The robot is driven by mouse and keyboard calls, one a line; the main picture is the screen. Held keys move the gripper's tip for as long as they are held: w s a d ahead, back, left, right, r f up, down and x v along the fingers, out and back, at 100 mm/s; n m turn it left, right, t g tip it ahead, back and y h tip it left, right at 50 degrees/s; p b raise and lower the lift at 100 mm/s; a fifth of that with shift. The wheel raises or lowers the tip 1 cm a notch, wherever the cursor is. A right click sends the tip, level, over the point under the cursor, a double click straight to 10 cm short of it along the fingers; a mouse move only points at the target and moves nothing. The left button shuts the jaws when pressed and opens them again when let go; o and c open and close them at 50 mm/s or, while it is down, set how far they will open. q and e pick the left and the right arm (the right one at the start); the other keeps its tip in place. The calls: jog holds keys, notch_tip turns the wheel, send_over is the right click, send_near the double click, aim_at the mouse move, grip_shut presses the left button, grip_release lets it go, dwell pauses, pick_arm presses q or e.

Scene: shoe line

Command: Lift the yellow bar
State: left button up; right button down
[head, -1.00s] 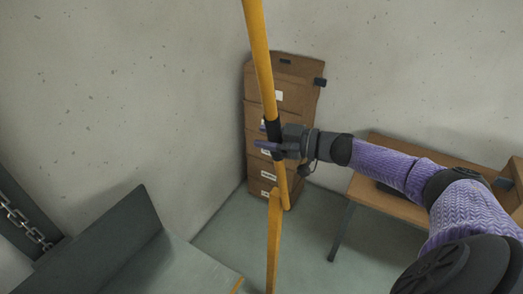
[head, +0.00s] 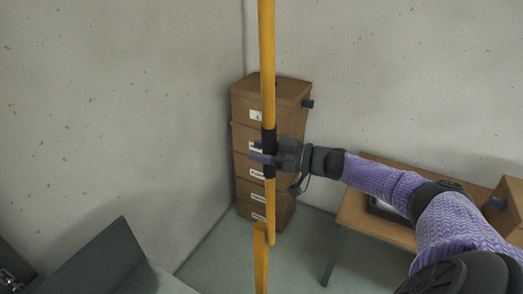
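The yellow bar (head: 267,80) stands nearly upright in the middle of the head view, its top running out of the frame. A black sleeve is around it at my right gripper's height. My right gripper (head: 265,158) is shut on the bar at this sleeve, with its arm coming in from the right. The bar's lower end overlaps a yellow post (head: 261,262) below; I cannot tell whether they touch. My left gripper is not in view.
A wooden table (head: 352,212) is at the right. A dark grey panel (head: 100,262) is at the lower left. Grey walls enclose the corner, with open floor between.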

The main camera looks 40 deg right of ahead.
jog(key=shift+c, duration=1.3)
grip_release()
jog(key=shift+f, duration=0.15)
jog(key=v, duration=1)
